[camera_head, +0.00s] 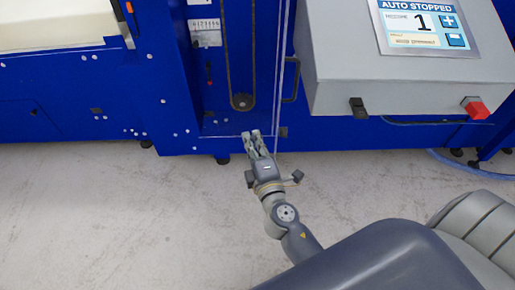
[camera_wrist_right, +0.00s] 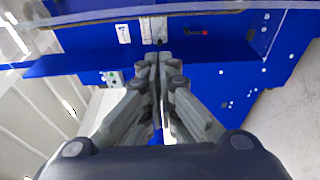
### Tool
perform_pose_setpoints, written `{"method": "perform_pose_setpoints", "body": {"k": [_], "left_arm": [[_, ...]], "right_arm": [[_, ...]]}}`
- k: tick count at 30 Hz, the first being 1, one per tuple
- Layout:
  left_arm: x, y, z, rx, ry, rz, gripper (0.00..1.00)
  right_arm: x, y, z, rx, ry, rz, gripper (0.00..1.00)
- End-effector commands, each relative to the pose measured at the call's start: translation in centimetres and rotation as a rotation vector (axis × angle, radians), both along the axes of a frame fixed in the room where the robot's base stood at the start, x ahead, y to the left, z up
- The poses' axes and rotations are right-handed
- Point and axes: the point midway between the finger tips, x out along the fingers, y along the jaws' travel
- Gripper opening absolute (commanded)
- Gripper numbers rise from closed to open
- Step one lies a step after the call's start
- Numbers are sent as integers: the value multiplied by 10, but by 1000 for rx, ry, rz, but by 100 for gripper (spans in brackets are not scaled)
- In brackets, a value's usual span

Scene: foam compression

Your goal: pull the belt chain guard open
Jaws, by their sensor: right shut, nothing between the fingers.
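The belt chain guard (camera_head: 266,60) looks like a clear panel with pale edges, in front of a dark chain loop on the blue machine in the head view. A dark handle (camera_head: 291,80) is at its right side. I cannot tell whether the guard is fully closed or slightly ajar. My right gripper (camera_head: 253,135) is shut and empty, with its fingertips near the guard's lower edge, below and left of the handle. Its closed fingers also show in the right wrist view (camera_wrist_right: 158,60), pointing at the blue machine. I cannot tell whether they touch it. My left gripper is out of view.
A grey control box (camera_head: 400,85) with a screen, a black knob and a red switch juts out to the right of the guard. White foam (camera_head: 55,25) lies at the upper left. The grey floor (camera_head: 120,210) in front is clear.

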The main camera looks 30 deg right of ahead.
Motion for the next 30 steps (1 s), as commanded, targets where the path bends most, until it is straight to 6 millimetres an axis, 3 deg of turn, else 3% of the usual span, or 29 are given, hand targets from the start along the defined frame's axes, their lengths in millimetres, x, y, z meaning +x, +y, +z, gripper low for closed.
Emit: {"method": "perform_pose_setpoints", "body": {"k": [1,6,22,30], "left_arm": [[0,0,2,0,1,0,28],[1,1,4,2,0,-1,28],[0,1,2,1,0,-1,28],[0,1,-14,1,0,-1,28]], "right_arm": [[-9,-11,-1,-7,6,-3,0],[-19,-27,-2,-5,5,-3,0],[-24,-38,-4,-3,5,-3,0],[-52,-92,-7,-5,6,-4,0]]}}
